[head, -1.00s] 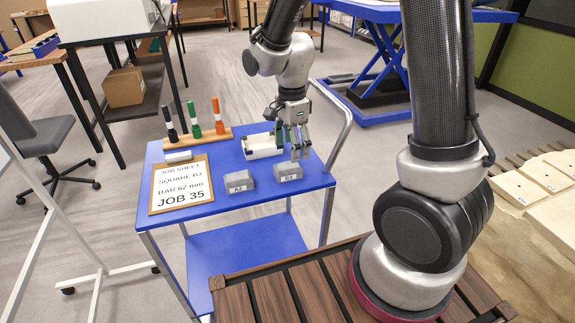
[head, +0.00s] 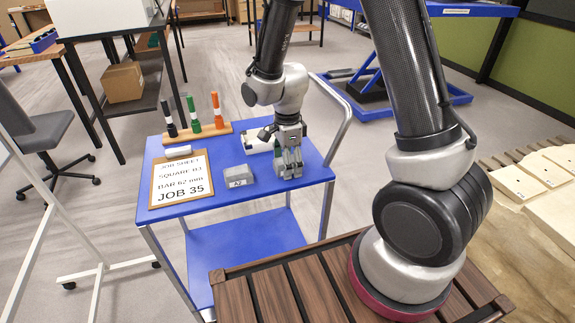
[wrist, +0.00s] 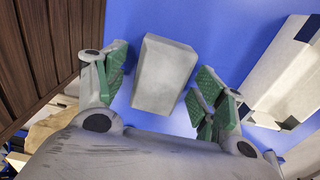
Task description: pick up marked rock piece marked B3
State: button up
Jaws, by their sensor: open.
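In the wrist view, a grey rock piece (wrist: 163,72) lies on the blue cart top between the green-padded fingers of my gripper (wrist: 162,78). The fingers are open, with blue showing on both sides of the piece. In the head view my gripper (head: 290,167) points down over the right part of the cart top and covers the spot where the piece marked B3 stood. The B3 mark is hidden now. The grey piece marked A2 (head: 238,175) stands to the left of my gripper in the head view.
A white tray (head: 256,145) stands just behind my gripper; it also shows at the right of the wrist view (wrist: 280,75). The job sheet clipboard (head: 180,179) lies at left. A wooden holder (head: 198,133) bears upright markers. The cart top (head: 225,201) is clear in front.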

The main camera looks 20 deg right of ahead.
jog(key=shift+c, duration=0.4)
jog(key=c, duration=1.3)
